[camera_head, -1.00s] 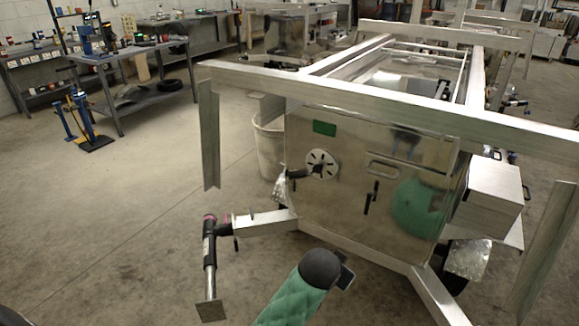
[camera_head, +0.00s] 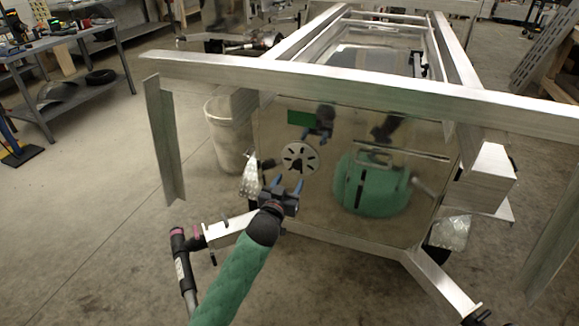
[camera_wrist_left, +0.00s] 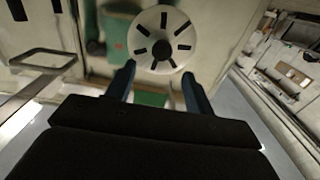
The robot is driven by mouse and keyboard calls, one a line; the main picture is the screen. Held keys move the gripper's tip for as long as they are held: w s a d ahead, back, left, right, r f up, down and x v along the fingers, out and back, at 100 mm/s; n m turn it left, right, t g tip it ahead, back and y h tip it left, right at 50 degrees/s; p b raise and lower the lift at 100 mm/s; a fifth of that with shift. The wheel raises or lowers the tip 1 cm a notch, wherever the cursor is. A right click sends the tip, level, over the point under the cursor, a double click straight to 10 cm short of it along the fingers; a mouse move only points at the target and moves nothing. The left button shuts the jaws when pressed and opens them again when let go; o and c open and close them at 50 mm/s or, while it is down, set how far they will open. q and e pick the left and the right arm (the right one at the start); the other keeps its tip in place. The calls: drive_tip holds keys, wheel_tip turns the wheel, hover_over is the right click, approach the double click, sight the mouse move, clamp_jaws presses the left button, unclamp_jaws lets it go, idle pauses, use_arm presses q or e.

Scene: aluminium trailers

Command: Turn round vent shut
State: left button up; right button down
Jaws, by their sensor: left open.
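The round vent (camera_head: 300,158) is a pale disc with dark radial slots on the shiny front panel of the trailer (camera_head: 270,210). In the left wrist view the vent (camera_wrist_left: 161,39) is at the top centre, with its slots showing dark and a dark centre. My left gripper (camera_head: 288,186) is open and empty just below the vent in the head view, its two blue fingers pointing up towards it. In the left wrist view its fingers (camera_wrist_left: 158,88) are spread on either side below the disc. Whether they touch it I cannot tell. My right gripper is not in view.
A metal beam (camera_head: 360,88) crosses above the panel, with a hanging post (camera_head: 166,150) at left. A handle (camera_wrist_left: 42,60) stands out from the panel.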

sight(296, 167)
use_arm(q)
drive_tip(key=x, duration=0.3)
drive_tip(key=p+x, duration=0.1)
drive_tip(key=x, duration=0.2)
drive_tip(key=shift+w+a+f, duration=0.1)
drive_tip(key=shift+w+f, duration=0.05)
drive_tip(key=shift+w, duration=0.3)
drive_tip(key=shift+w+d, duration=0.25)
drive_tip(key=shift+w, duration=0.3)
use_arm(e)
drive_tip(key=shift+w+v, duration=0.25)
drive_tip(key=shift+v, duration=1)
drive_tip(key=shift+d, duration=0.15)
use_arm(q)
drive_tip(key=c, duration=0.9)
drive_tip(key=shift+c, duration=0.2)
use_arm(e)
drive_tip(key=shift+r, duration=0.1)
